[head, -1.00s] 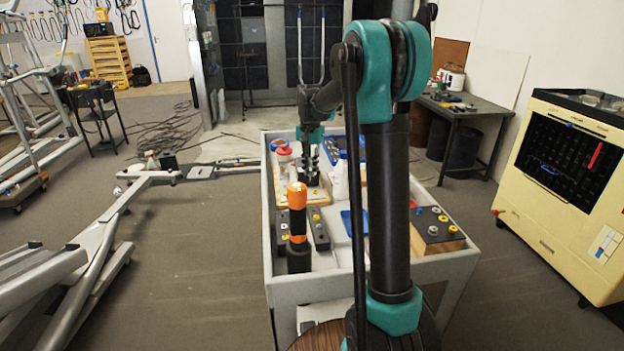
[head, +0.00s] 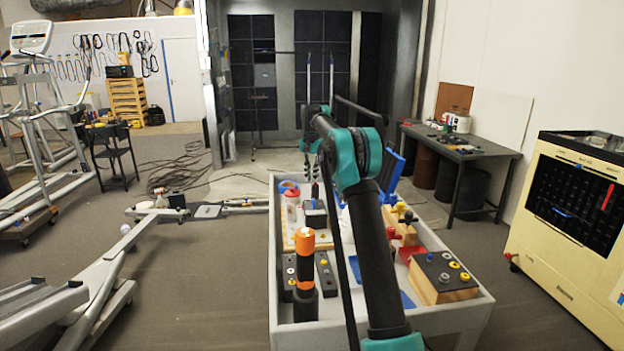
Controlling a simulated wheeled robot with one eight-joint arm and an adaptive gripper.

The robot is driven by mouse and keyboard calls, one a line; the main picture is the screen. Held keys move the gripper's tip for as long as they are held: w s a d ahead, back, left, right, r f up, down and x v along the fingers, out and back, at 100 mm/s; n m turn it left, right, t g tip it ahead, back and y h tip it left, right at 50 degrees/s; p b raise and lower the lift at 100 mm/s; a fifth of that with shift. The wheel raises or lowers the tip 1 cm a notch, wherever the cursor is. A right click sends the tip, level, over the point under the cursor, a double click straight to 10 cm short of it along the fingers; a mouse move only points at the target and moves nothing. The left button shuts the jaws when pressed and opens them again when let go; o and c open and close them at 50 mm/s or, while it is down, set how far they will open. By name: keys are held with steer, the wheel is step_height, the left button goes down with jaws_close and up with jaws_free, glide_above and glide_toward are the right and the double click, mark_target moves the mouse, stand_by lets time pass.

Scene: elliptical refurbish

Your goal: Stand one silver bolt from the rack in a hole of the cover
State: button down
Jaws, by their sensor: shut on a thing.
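My gripper (head: 316,164) hangs at the arm's end above the far left part of the grey cart. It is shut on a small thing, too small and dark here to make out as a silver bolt. Below it, a black piece (head: 315,219) lies on a wooden board. A dark block with silver and yellow bolt heads (head: 444,269) sits on a wooden base at the near right of the cart. Two dark strips (head: 288,271) (head: 325,273) with small fittings lie at the left. I cannot tell which piece is the cover. My arm hides the cart's middle.
An orange and black upright tool (head: 304,262) stands at the cart's front left. A red and white bottle (head: 291,203) stands near the left wall.

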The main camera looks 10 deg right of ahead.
steer(key=shift+f, duration=3.1)
steer(key=shift+f, duration=0.75)
stand_by(0.4)
steer(key=c, duration=1.5)
jaws_free()
steer(key=shift+o, duration=0.2)
steer(key=shift+r, duration=0.1)
step_height(320, 180, up, 12)
steer(key=shift+f, duration=0.1)
